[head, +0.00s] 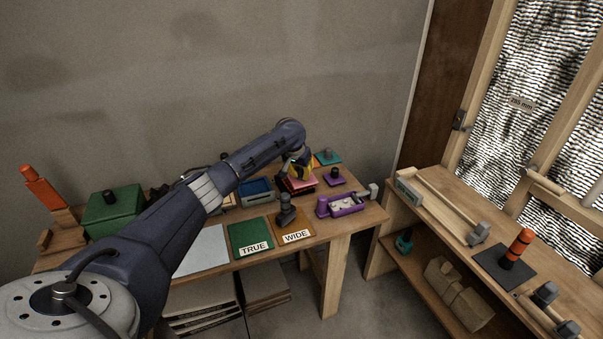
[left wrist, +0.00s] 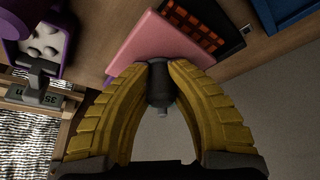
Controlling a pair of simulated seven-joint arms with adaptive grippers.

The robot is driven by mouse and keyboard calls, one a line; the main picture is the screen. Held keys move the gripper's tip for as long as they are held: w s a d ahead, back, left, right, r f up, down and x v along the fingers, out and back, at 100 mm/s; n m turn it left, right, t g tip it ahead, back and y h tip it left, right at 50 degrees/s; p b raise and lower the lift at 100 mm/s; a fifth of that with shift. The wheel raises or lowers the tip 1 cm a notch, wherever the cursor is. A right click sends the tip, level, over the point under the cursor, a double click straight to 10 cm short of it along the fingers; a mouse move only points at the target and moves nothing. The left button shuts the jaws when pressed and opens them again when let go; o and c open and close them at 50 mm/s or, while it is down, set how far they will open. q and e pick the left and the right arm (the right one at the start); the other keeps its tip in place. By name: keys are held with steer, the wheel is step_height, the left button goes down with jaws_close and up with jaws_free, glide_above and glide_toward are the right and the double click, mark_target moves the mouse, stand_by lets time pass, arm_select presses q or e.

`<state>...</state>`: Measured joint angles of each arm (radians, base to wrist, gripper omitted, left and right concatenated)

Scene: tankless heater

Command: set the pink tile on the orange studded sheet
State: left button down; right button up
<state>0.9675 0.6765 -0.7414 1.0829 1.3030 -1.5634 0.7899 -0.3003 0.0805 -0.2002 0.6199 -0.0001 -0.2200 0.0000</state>
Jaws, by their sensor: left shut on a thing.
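My left gripper (head: 296,168) has yellow ribbed fingers. In the left wrist view, its fingertips (left wrist: 160,68) are closed on the dark knob of the pink tile (left wrist: 158,38). The pink tile also shows in the head view (head: 302,181), at the back right of the table, below the gripper. A dark-edged sheet with rows of orange studs (left wrist: 194,30) lies beside and partly behind the pink tile in the left wrist view. I cannot tell whether the tile touches it. My right gripper is not in view.
A purple tray (head: 325,209) stands right of the tile, with a purple knobbed tile (head: 336,181) behind it. A blue tray (head: 256,187) is to the left. Green TRUE (head: 245,235) and brown WIDE (head: 303,228) plates lie in front. A teal tile (head: 332,159) is behind.

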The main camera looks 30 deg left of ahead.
mark_target(302, 168)
arm_select(q)
steer(key=shift+f, duration=1.25)
stand_by(1.4)
steer(key=shift+r, duration=0.1)
steer(key=shift+r, duration=2.85)
